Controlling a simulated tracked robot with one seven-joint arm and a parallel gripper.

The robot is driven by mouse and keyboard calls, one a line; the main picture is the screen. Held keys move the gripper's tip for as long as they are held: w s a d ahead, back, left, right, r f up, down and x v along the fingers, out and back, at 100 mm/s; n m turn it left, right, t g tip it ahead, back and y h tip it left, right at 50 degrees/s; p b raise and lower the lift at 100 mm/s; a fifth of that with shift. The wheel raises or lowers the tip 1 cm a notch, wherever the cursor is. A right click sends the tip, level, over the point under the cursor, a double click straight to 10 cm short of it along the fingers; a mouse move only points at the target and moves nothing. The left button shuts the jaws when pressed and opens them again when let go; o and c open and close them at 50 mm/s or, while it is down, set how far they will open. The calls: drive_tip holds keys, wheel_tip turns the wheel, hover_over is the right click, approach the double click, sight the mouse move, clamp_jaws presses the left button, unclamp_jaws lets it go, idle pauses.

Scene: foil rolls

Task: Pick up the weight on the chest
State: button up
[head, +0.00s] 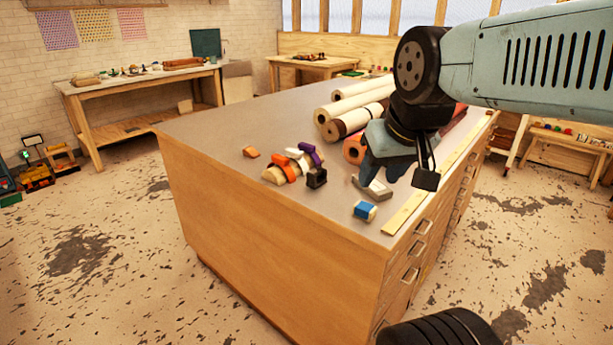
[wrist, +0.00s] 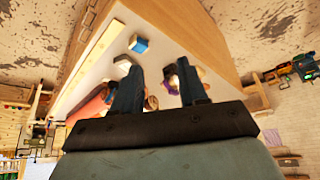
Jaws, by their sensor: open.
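The chest (head: 210,124) is a wide wooden drawer unit with a grey top. A small black block (head: 316,178) on its top, beside the coloured pieces, may be the weight. A pale grey block (head: 378,191) lies just below my gripper and could also be it; I cannot tell which. My gripper (head: 383,176) is above the chest top, right of the black block, with its fingers apart and nothing seen between them. In the wrist view my gripper (wrist: 160,82) points at the chest top (wrist: 100,72); its fingers hide part of the small objects.
Several large rolls (head: 352,118) lie behind my gripper. Orange, white and purple pieces (head: 290,164) sit left of the black block. A blue block (head: 365,210) and a yellow ruler (head: 432,192) lie near the right edge. The chest top's left part is clear.

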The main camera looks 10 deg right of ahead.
drive_tip(key=shift+o, duration=0.8)
drive_tip(key=shift+w, duration=0.1)
drive_tip(key=shift+o, duration=0.8)
drive_tip(key=shift+w+f, duration=0.1)
drive_tip(key=shift+f, duration=0.05)
drive_tip(key=o, duration=0.6)
drive_tip(key=w+a+f+m+g+y, duration=0.1)
drive_tip(key=w+a+f+m+y, duration=0.2)
drive_tip(key=w+a+m, duration=0.1)
drive_tip(key=shift+w+a+f+m+g+y, duration=0.2)
drive_tip(key=shift+w+a+m+g+y, duration=0.15)
drive_tip(key=shift+m, duration=0.25)
drive_tip(key=shift+o, duration=0.4)
drive_tip(key=w+a+f+m+y, duration=0.1)
drive_tip(key=w+f+m+y, duration=0.1)
drive_tip(key=w+m, duration=0.4)
drive_tip(key=shift+w+a+f+m+y, duration=0.15)
drive_tip(key=shift+w+f+m+y, duration=0.2)
drive_tip(key=shift+w+y, duration=0.4)
drive_tip(key=m+t, duration=0.7)
drive_tip(key=m, duration=1)
approach(316, 179)
drive_tip(key=shift+w+d+r, duration=0.9)
drive_tip(key=shift+w+d, duration=0.05)
drive_tip(key=shift+d, duration=0.15)
drive_tip(key=shift+m, duration=0.25)
drive_tip(key=x, duration=0.8)
drive_tip(key=shift+w+r, duration=0.1)
drive_tip(key=shift+x, duration=2.85)
